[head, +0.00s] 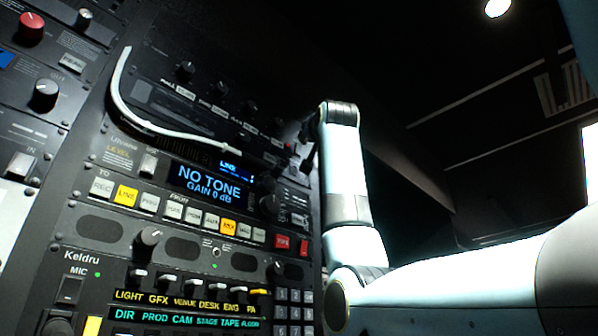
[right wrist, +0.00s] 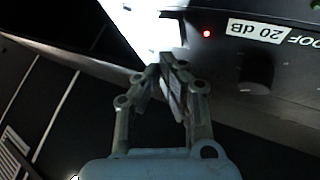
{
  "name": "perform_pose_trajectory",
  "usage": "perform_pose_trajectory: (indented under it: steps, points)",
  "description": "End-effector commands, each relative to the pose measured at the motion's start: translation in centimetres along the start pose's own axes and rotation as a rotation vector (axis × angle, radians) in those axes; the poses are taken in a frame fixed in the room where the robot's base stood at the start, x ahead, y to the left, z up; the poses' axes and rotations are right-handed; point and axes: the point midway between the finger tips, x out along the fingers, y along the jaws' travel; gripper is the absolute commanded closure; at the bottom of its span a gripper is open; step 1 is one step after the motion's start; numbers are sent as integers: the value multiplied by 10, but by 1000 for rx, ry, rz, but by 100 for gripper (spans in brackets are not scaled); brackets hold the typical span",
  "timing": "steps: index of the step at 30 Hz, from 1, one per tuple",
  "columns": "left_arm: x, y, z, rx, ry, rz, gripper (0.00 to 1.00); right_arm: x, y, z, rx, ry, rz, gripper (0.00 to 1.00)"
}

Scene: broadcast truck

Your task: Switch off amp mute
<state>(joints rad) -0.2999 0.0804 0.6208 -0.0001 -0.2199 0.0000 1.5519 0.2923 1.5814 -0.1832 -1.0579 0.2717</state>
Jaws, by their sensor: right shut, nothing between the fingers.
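My right gripper (right wrist: 168,68) is shut and empty in the right wrist view. Its fingertips are near the edge of a dark panel (right wrist: 208,62) with a lit red light (right wrist: 207,34). I cannot tell whether they touch it. In the head view my right arm reaches up beside the equipment rack (head: 215,85), with the right gripper (head: 305,130) small and dark against it at the rack's right edge. No switch labelled as amp mute can be made out; the fingers may hide it. My left gripper is not in view.
An upside-down "20 dB" label (right wrist: 256,30) and a dark knob (right wrist: 256,72) are right of the fingers. The rack also holds a "NO TONE" display (head: 210,183), several knobs and lit buttons, and a looped white cable (head: 150,125). Dark open space lies right of the rack.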

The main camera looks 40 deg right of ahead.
Motion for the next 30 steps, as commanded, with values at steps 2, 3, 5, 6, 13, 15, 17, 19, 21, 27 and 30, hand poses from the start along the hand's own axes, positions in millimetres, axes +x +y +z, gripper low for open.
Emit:
perform_pose_trajectory:
  steps: [2,3,5,6,13,15,17,19,21,27,30]
  points:
    - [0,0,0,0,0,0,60,0,0,0,0,0,0,100]
    - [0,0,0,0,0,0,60,0,0,0,0,0,0,100]
    - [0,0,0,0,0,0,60,0,0,0,0,0,0,100]
    - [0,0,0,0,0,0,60,0,0,0,0,0,0,100]
    - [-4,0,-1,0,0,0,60,4,-2,1,0,-1,0,100]
    - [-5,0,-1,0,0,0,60,6,-3,2,0,-1,0,100]
    - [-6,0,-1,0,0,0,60,7,-4,2,0,0,0,100]
    - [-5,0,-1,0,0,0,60,7,-4,3,0,0,0,100]
    - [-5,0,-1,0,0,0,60,7,-4,3,0,0,0,100]
    - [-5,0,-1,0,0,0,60,7,-4,3,0,0,0,100]
    - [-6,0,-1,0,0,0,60,8,-4,4,0,0,0,100]
